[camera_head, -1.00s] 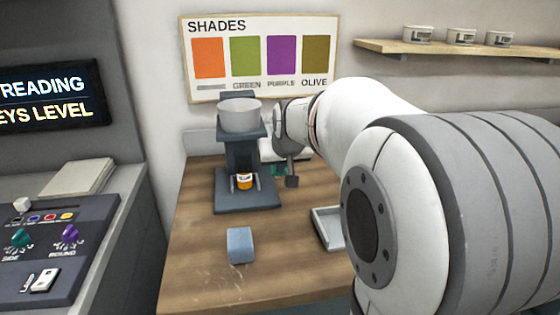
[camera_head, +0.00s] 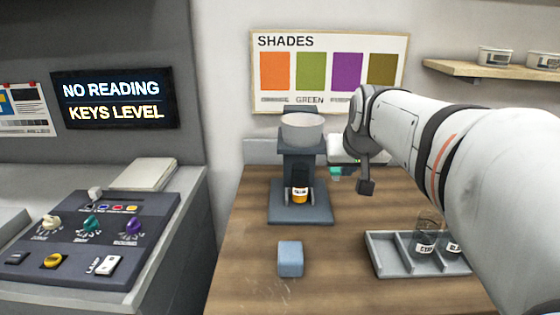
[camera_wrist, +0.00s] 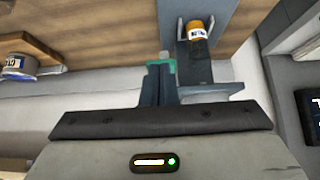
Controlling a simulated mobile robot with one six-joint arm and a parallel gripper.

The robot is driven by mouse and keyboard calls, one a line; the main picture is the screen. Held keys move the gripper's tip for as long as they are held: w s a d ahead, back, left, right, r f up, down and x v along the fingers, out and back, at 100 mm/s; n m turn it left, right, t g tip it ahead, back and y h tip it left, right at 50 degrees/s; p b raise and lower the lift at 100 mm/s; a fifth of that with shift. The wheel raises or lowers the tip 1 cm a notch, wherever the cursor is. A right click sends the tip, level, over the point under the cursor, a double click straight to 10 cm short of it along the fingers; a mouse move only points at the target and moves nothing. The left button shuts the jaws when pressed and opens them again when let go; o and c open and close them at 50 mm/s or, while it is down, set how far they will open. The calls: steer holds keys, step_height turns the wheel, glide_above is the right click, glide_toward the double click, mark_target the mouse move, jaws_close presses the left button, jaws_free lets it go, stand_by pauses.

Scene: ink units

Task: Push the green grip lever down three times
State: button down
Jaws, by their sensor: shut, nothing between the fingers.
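The green grip lever shows as a small green piece (camera_head: 336,172) at the right side of the dark blue-grey ink unit (camera_head: 302,210). Most of the lever is hidden. In the wrist view, a green edge (camera_wrist: 172,66) shows by the fingers. My gripper (camera_head: 366,187) is shut and empty, pointing down to the right of the lever. I cannot tell whether it touches the lever. The unit bears a pale round bowl (camera_head: 303,130) on top and an orange-filled jar (camera_head: 300,194) below; the jar also shows in the wrist view (camera_wrist: 197,30).
A blue block (camera_head: 290,258) lies in front of the unit. A grey tray (camera_head: 388,262) with jars stands front right. A control panel (camera_head: 75,250) is at left. The screen (camera_head: 114,99) reads "NO READING KEYS LEVEL". A shades board (camera_head: 330,48) hangs behind.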

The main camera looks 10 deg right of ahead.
steer(key=shift+r, duration=0.1)
steer(key=w+d+r+g+y+p, duration=0.1)
steer(key=w+r+g+p, duration=0.3)
steer(key=r+p, duration=0.7)
steer(key=shift+w+d+r+p, duration=0.25)
steer(key=shift+w+r+p, duration=0.1)
steer(key=shift+w, duration=0.65)
steer(key=x, duration=0.4)
steer(key=s+x, duration=0.1)
steer(key=x, duration=0.9)
steer(key=shift+s+f+p, duration=0.2)
steer(key=shift+s+p, duration=0.1)
